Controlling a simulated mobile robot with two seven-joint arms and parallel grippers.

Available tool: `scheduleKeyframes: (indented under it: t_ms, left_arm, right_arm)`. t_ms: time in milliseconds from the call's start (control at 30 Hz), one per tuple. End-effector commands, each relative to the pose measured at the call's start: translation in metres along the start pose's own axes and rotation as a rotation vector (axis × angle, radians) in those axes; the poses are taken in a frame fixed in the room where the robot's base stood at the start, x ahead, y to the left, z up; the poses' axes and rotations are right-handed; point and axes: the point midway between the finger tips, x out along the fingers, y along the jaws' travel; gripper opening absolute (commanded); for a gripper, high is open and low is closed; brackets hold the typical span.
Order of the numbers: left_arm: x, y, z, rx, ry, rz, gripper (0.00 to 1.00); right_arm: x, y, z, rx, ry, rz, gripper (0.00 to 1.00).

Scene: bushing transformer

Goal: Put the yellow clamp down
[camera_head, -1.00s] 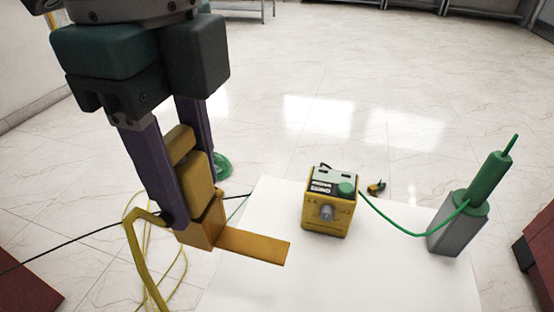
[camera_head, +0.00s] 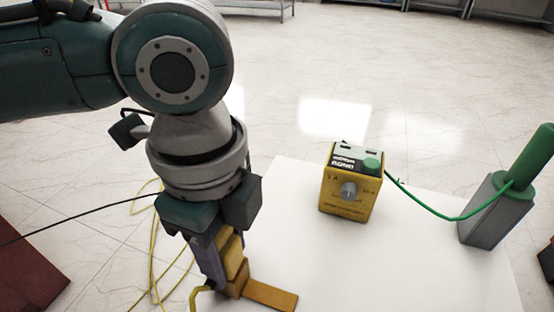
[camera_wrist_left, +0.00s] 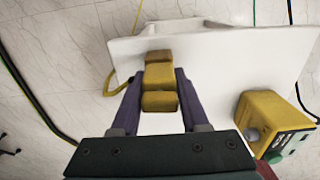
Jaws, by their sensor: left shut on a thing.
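The yellow clamp (camera_head: 268,295) is between the fingers of my left gripper (camera_head: 221,262), near the front left part of the white table (camera_head: 420,275). Its flat orange-yellow plate points right, low over or on the table top; I cannot tell whether it touches. In the left wrist view, the clamp (camera_wrist_left: 160,78) sits between the two purple fingers of my left gripper (camera_wrist_left: 159,85), which is shut on it. A yellow cable (camera_head: 196,294) runs from the clamp. My right gripper is not in view.
A yellow tester box (camera_head: 350,192) stands on the table, right of the clamp. A green cable (camera_head: 425,206) links it to a grey block (camera_head: 485,222) with a green bushing (camera_head: 525,165). Yellow cable loops (camera_head: 157,255) lie on the floor at left. The table between clamp and box is clear.

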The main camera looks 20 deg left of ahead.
Motion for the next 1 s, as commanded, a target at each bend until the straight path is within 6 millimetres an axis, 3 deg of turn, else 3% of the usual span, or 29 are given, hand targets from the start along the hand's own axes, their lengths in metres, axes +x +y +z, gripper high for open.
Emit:
scheduleKeyframes:
  t_ms: [267,300,533,833,1000]
  left_arm:
    - [0.001,0.0,0.0,0.0,0.001,-0.001,0.0]
    - [0.002,0.0,0.0,0.0,0.001,0.0,0.47]
    - [0.001,0.0,0.0,0.0,0.0,0.0,0.73]
    - [-0.001,0.0,0.0,-0.001,0.0,-0.001,0.75]
    - [-0.026,-0.001,0.0,-0.001,0.001,-0.002,0.75]
  right_arm:
    - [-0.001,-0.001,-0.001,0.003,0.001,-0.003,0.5]
    - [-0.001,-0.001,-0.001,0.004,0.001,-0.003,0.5]
    - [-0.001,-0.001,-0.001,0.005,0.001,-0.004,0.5]
    - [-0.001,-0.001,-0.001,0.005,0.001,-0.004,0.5]
    - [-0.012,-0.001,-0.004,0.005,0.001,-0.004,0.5]
